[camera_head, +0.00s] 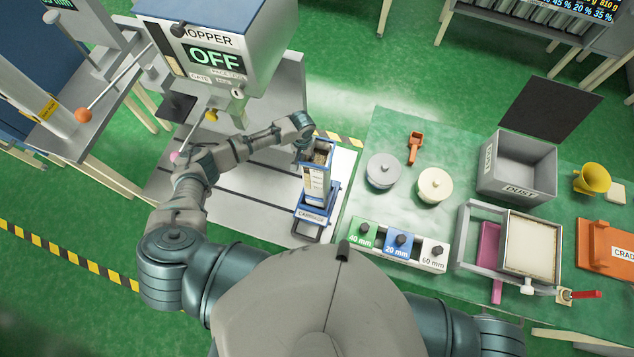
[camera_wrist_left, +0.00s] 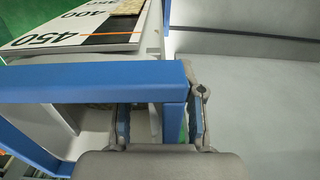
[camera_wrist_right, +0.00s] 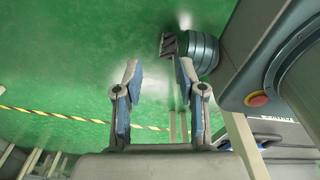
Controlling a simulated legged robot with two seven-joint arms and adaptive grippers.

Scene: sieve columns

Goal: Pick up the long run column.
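The tall column (camera_head: 316,182), with a white scale strip and grainy material at its top, stands in the blue carriage (camera_head: 312,216) on the hopper bench. My left gripper (camera_head: 303,128) is at the column's upper end, on its far side. In the left wrist view, the scale with 400 and 450 (camera_wrist_left: 75,38) and a blue frame bar (camera_wrist_left: 90,82) are close. The left fingers (camera_wrist_left: 160,122) are apart, and the bar hides part of the left-hand finger. Contact cannot be told. My right gripper (camera_wrist_right: 157,85) is open and empty above green floor.
The hopper (camera_head: 220,45), reading OFF, stands close behind my left arm. The right table holds two round lidded pans (camera_head: 383,171), labelled blocks (camera_head: 398,245), a grey dust bin (camera_head: 518,166), a sieve frame (camera_head: 530,245) and an orange cradle (camera_head: 605,248).

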